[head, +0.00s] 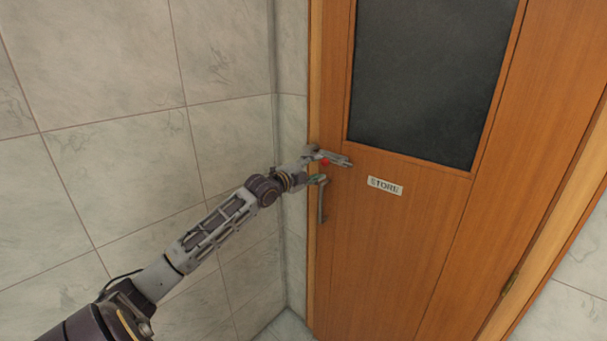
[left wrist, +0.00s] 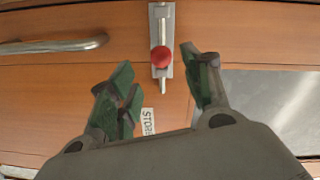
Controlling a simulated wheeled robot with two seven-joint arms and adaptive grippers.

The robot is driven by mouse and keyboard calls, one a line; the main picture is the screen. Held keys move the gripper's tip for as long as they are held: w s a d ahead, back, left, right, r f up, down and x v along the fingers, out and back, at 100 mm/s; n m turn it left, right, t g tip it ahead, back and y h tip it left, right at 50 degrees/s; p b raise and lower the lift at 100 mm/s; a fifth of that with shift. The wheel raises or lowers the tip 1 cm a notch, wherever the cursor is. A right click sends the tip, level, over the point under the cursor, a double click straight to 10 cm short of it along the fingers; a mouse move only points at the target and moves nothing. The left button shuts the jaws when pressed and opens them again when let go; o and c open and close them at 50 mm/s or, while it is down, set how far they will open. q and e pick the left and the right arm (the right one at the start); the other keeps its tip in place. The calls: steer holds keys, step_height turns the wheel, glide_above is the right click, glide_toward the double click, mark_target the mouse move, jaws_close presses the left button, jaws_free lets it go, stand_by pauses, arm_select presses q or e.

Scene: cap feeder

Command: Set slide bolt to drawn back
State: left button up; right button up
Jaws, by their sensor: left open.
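The slide bolt (left wrist: 161,20) is a pale metal plate and rod with a round red knob (left wrist: 161,57), fixed to the wooden door. In the head view the red knob (head: 325,161) shows among my left gripper's fingers near the door's left edge. My left gripper (left wrist: 157,65) is open, with its green-padded fingers on either side of the knob and gaps visible on both sides. In the head view my left gripper (head: 328,164) partly hides the bolt. Whether the rod's end is in a keeper cannot be told. My right gripper is not in view.
A metal lever handle (head: 321,200) is just below the bolt; it also shows in the left wrist view (left wrist: 55,46). The orange wooden door (head: 385,255) has a dark window (head: 425,80) and a STORE sign (head: 385,186). A tiled wall (head: 100,170) stands close on the left.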

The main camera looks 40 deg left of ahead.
arm_select(q)
steer(key=shift+s+a+r, duration=0.1)
steer(key=shift+s+a, duration=0.05)
steer(key=shift+s, duration=2.45)
